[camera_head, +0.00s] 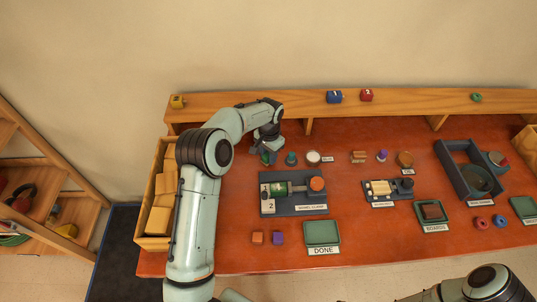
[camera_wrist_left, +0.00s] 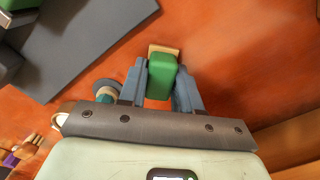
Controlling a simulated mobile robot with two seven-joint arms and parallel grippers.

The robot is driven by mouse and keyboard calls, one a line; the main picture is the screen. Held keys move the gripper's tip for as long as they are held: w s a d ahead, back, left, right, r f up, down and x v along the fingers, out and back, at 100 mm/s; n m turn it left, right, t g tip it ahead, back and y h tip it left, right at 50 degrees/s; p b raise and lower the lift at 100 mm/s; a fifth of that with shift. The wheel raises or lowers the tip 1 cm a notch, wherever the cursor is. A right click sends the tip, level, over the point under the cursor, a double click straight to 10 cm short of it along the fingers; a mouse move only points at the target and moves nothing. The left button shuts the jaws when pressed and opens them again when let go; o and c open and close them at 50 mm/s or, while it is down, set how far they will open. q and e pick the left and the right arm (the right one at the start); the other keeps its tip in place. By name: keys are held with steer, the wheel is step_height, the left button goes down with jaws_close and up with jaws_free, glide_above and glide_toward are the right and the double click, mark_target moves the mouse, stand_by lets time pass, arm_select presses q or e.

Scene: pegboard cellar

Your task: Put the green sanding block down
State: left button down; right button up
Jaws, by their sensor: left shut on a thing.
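The green sanding block (camera_wrist_left: 160,76) is between the two fingers of my left gripper (camera_wrist_left: 161,88) in the left wrist view. A tan strip shows at its far edge. In the head view my left gripper (camera_head: 268,156) is low over the back left of the red-brown bench (camera_head: 350,140), and the block is mostly hidden by it. I cannot tell whether the block touches the bench. My right arm shows at the bottom right of the head view, but its gripper is out of the picture.
A teal round item (camera_head: 291,158) stands close beside the left gripper. A grey clamp fixture (camera_head: 295,209) lies in front, and a green DONE tray (camera_head: 322,232) is nearer. A wooden bin (camera_head: 152,226) of yellowish blocks is at the left. A shelf (camera_head: 230,104) runs behind.

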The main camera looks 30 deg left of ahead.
arm_select(q)
steer(key=shift+f, duration=0.1)
steer(key=c, duration=0.8)
jaws_free()
steer(key=r+p, duration=0.1)
steer(key=r, duration=1.1)
steer(key=shift+w+r, duration=0.15)
steer(key=shift+w, duration=0.05)
arm_select(e)
steer(key=shift+w+r, duration=0.85)
steer(key=shift+w, duration=0.15)
